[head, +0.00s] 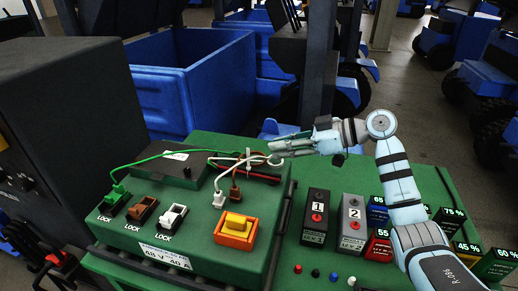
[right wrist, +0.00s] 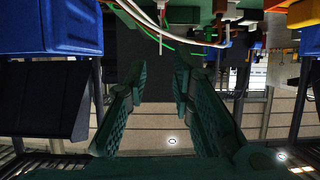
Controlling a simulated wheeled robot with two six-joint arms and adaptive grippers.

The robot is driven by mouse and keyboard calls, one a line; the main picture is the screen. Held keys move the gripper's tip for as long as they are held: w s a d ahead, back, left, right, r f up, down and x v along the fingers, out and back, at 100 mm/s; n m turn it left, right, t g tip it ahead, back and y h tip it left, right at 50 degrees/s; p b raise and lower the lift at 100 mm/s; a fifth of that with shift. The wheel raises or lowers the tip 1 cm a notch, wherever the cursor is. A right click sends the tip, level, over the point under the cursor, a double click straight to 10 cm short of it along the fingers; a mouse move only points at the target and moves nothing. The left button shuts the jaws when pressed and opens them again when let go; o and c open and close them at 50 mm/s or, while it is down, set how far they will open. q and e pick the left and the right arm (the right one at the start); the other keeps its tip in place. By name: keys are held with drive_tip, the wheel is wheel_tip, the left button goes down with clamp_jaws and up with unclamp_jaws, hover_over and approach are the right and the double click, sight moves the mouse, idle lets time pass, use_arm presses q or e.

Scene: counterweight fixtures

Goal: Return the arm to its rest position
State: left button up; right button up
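My right arm (head: 396,175) reaches in from the right over the green bench. My right gripper (head: 280,150) points left, above the back right part of the green control box (head: 190,225), close to the white and brown cables. In the right wrist view its two green ridged fingers (right wrist: 160,78) stand apart with nothing between them. The cables (right wrist: 150,20) show at the top of that view, beyond the fingertips; I cannot tell whether they touch the gripper in the head view. My left gripper is not in view.
The box carries green, brown and white plugs and an orange switch (head: 236,229). Modules marked 1 (head: 315,222) and 2 (head: 352,226) and several percent-labelled blocks stand near my right arm. A blue bin (head: 195,85) is behind; a dark cabinet (head: 65,130) is left.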

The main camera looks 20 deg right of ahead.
drive_tip(key=shift+v, duration=1.2)
drive_tip(key=shift+a, duration=0.1)
